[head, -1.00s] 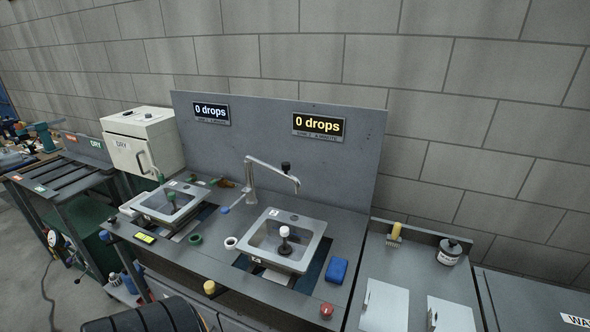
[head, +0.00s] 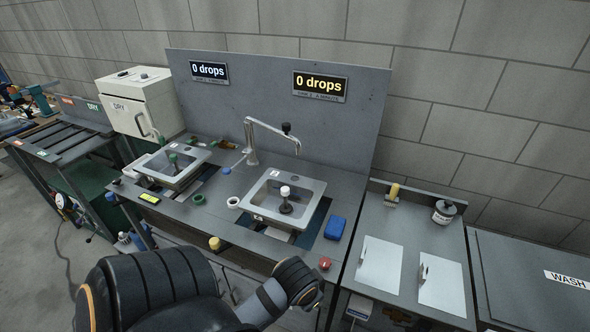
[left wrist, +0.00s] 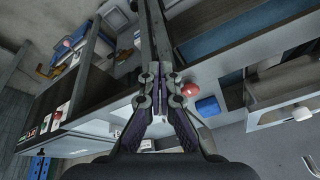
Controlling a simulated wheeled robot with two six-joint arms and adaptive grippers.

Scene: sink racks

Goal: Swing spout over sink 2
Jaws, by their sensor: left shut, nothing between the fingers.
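The metal spout (head: 272,129) rises from a post between the two sinks in the head view. Each basin holds a stopper-like piece with a knob. A blue-tipped lever (head: 228,170) sits at the post's foot. My left gripper (left wrist: 152,12) is shut and empty in the left wrist view, well away from the spout. Its fingers are out of the head view, where only my left arm shows. My right gripper is not visible.
A blue sponge (head: 335,227) and red knob (head: 325,262) sit right of the right sink. The backboard (head: 265,100) shows two "0 drops" displays.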

